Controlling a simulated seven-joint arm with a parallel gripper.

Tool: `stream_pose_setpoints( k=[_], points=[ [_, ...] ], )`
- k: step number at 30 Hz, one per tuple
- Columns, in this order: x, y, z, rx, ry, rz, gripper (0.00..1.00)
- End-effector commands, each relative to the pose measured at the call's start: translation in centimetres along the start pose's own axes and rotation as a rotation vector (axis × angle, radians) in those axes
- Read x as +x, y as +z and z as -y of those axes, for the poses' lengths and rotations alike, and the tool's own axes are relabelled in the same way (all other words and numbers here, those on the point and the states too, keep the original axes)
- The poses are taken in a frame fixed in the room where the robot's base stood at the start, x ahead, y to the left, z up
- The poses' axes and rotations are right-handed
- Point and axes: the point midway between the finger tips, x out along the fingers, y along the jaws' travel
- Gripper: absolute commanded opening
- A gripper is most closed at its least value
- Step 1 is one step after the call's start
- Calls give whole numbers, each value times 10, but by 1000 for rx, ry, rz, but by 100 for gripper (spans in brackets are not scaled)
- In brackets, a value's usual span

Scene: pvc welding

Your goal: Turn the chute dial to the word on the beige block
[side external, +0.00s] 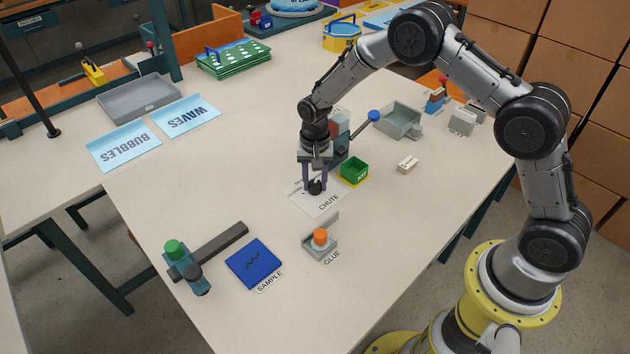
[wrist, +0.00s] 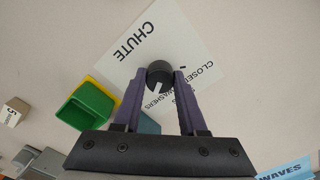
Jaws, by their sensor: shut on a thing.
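The dark round chute dial (side external: 316,187) stands on a white plate (side external: 324,205) marked CHUTE. My gripper (side external: 315,182) points down over the plate with its two purple fingers shut on the dial. In the wrist view the dial (wrist: 158,71) sits between the fingertips, and a white mark shows on its near edge. The words CLOSED and WASHERS show on the plate (wrist: 190,38); a finger partly hides the lettering. The beige block (side external: 407,164) lies to the right of the plate. It is at the left edge of the wrist view (wrist: 15,110), its word too small to read.
A green bin (side external: 354,170) on a yellow base stands close right of the dial. Behind are a blue-knobbed lever (side external: 374,117) and a grey tray (side external: 398,122). An orange-topped glue button (side external: 320,237) and blue sample pad (side external: 253,262) lie in front.

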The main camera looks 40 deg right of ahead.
Motion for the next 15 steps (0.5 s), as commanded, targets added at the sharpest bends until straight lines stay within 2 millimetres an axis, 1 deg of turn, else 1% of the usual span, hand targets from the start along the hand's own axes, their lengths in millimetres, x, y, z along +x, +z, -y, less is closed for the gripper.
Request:
stream_pose_setpoints(
  k=[6,7,11,15],
  points=[
    [0,1,0,3,1,3,0],
    [0,1,0,3,1,3,46],
    [0,1,0,2,1,2,70],
    [0,0,0,1,0,1,71]
  ],
)
